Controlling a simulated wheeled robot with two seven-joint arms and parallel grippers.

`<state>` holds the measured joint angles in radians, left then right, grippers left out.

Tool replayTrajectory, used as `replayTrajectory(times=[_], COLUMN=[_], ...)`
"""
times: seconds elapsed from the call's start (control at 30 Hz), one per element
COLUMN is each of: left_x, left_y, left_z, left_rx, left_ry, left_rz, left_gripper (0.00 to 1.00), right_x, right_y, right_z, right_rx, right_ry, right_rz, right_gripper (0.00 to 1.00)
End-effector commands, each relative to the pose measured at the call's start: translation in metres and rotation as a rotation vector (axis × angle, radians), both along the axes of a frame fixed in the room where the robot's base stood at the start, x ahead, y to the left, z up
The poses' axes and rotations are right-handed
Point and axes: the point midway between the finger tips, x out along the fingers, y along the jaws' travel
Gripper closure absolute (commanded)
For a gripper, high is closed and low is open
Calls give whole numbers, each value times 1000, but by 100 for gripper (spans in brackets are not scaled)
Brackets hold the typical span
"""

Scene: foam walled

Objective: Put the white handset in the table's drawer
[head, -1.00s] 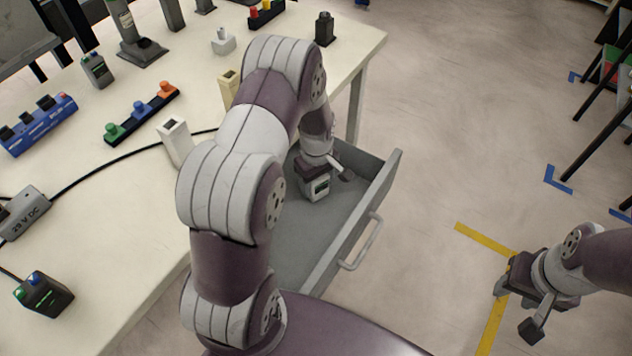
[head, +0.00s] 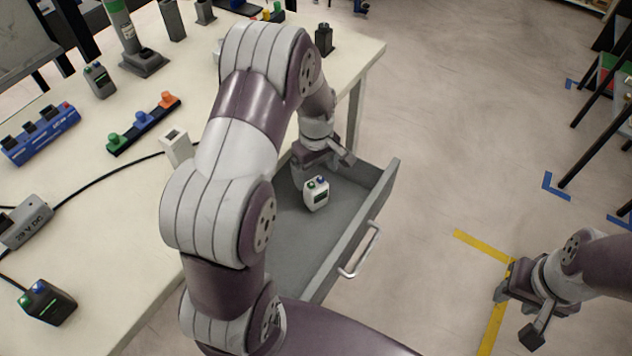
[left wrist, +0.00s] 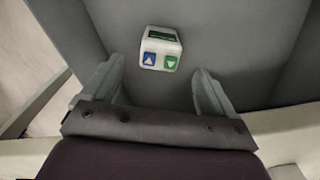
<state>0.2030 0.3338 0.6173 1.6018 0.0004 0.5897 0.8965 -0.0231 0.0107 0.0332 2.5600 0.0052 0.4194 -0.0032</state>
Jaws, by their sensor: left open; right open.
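The white handset (head: 316,194) has a green and a blue button and a dark display. It stands inside the open drawer (head: 335,258) of the table (head: 120,205). It also shows in the left wrist view (left wrist: 161,48), with blue and green arrow buttons, lying beyond my fingertips. My left gripper (head: 318,172) is inside or just above the drawer, behind the handset; its fingers also show in the left wrist view (left wrist: 158,85), spread apart with nothing between them. My right gripper (head: 517,312) is open and empty over the floor at the right, away from the drawer.
A white socket-like block (head: 175,147) stands near the table edge, partly behind my left arm. A button strip (head: 145,122), a blue rack (head: 40,133) and a dark button box (head: 47,302) are on the table.

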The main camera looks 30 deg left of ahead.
Motion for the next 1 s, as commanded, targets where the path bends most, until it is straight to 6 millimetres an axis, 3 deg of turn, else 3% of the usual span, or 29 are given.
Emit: replayTrajectory(times=[0.1,0.27,0.37,0.5,0.6,0.7,1.0], left_x=[1,-7,-35,-92,-122,-136,-137], left_y=[0,-9,-35,-68,-79,-83,-83], left_z=[24,45,69,94,99,100,99], left_rx=[0,2,12,39,57,64,63], left_ry=[-4,-11,-41,-88,-107,-112,-110], left_rz=[0,-84,-366,-815,-1026,-1116,-1123], left_gripper=[13,13,13,13,13,13,13], right_x=[0,0,0,0,0,0,0], right_y=[0,0,0,0,0,0,0], right_z=[4,5,5,4,4,4,5], right_rx=[0,0,0,0,0,0,0], right_ry=[0,0,0,0,0,0,0], right_rz=[0,0,0,0,0,0,0], right_gripper=[57,57,57,57,57,57,57])
